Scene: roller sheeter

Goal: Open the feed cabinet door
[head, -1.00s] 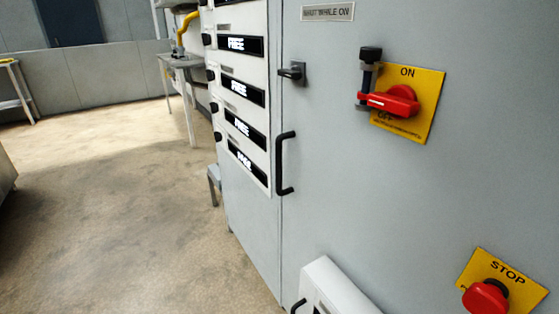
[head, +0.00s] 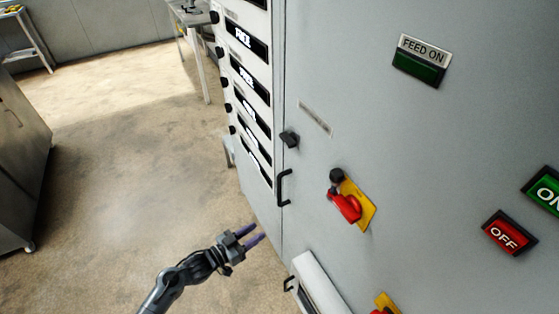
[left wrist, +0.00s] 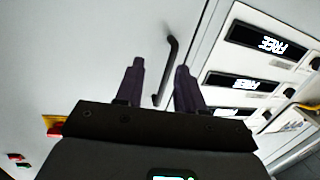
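The grey feed cabinet front (head: 330,75) fills the right of the head view. A black bar handle (head: 283,188) stands upright beside the panel seam, with a small black latch (head: 290,139) above it. My left gripper (head: 251,236) is below and left of the handle in the head view, apart from it. Its two dark purple fingers are spread with nothing between them. In the left wrist view the gripper (left wrist: 160,75) is open, and the handle (left wrist: 170,62) shows beyond the gap between its fingers. My right gripper is not in view.
A red rotary switch (head: 345,206) on a yellow plate sits right of the handle. A column of panels marked FREE (head: 246,80) runs left of the seam. A white box (head: 318,285) juts out below. Open floor (head: 130,150) lies left, with a metal cabinet (head: 22,165).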

